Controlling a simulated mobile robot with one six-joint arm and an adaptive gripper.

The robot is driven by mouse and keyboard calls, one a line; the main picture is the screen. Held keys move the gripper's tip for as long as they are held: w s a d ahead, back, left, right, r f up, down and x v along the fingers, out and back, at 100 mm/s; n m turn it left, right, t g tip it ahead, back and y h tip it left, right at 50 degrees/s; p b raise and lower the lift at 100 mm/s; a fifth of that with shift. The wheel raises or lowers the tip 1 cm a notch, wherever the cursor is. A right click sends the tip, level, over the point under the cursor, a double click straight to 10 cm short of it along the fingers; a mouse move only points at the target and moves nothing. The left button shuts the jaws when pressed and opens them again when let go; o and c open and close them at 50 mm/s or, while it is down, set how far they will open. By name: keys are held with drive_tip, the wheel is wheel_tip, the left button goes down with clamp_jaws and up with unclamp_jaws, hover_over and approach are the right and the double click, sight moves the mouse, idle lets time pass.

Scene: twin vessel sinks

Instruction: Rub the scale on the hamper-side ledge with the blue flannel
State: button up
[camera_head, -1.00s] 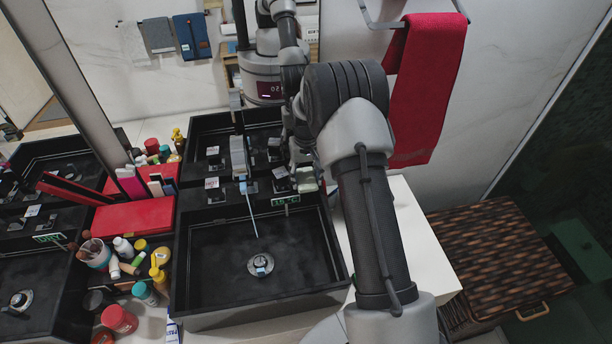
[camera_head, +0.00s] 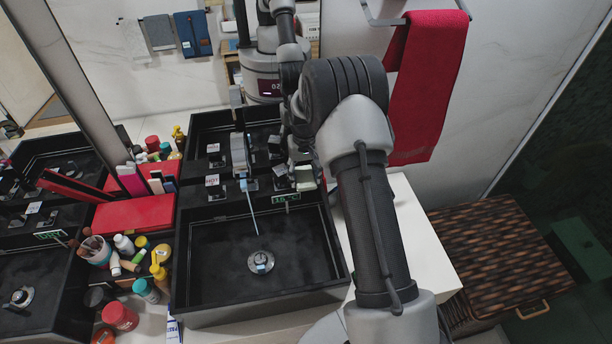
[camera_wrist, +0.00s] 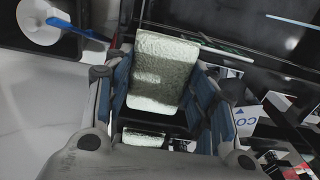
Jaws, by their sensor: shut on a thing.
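My gripper (camera_head: 304,168) is at the back right of the near black sink (camera_head: 205,315). In the wrist view my gripper (camera_wrist: 165,100) has blue-padded fingers shut on a pale green, textured pad (camera_wrist: 160,62). The pad also shows at the sink's back ledge (camera_head: 305,183) in the head view; I cannot tell if it touches the ledge. A blue flannel (camera_head: 192,34) hangs on the back wall, apart from my gripper. The wicker hamper (camera_head: 500,250) stands at the right. I cannot make out any scale; my arm hides part of the ledge.
A grey tap (camera_head: 239,155) stands left of my gripper, and small labelled blocks (camera_head: 213,182) sit on the ledge. Bottles and jars (camera_head: 140,262) and a red box (camera_head: 135,213) crowd the left. A red towel (camera_head: 428,80) hangs behind my arm. The white counter (camera_head: 425,240) at right is clear.

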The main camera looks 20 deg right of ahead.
drive_tip(key=shift+s+a, duration=0.25)
drive_tip(key=shift+s, duration=0.7)
drive_tip(key=shift+w+d, duration=0.3)
drive_tip(key=shift+w, duration=0.2)
drive_tip(key=shift+w+d, duration=0.25)
drive_tip(key=shift+w, duration=0.25)
drive_tip(key=shift+s+a, duration=0.15)
drive_tip(key=shift+s, duration=0.9)
drive_tip(key=shift+w+a+f, duration=0.15)
drive_tip(key=shift+w+a, duration=0.05)
drive_tip(key=shift+w, duration=0.8)
drive_tip(key=shift+s+a, duration=0.2)
drive_tip(key=shift+s, duration=0.8)
drive_tip(key=shift+w+d, duration=0.25)
drive_tip(key=shift+w, duration=0.25)
drive_tip(key=shift+w+d, duration=0.25)
drive_tip(key=shift+w, duration=0.25)
drive_tip(key=shift+s+a+r, duration=0.1)
drive_tip(key=shift+s+r, duration=0.05)
drive_tip(key=shift+s, duration=0.4)
drive_tip(key=shift+s+r, duration=0.15)
drive_tip(key=shift+s, duration=0.35)
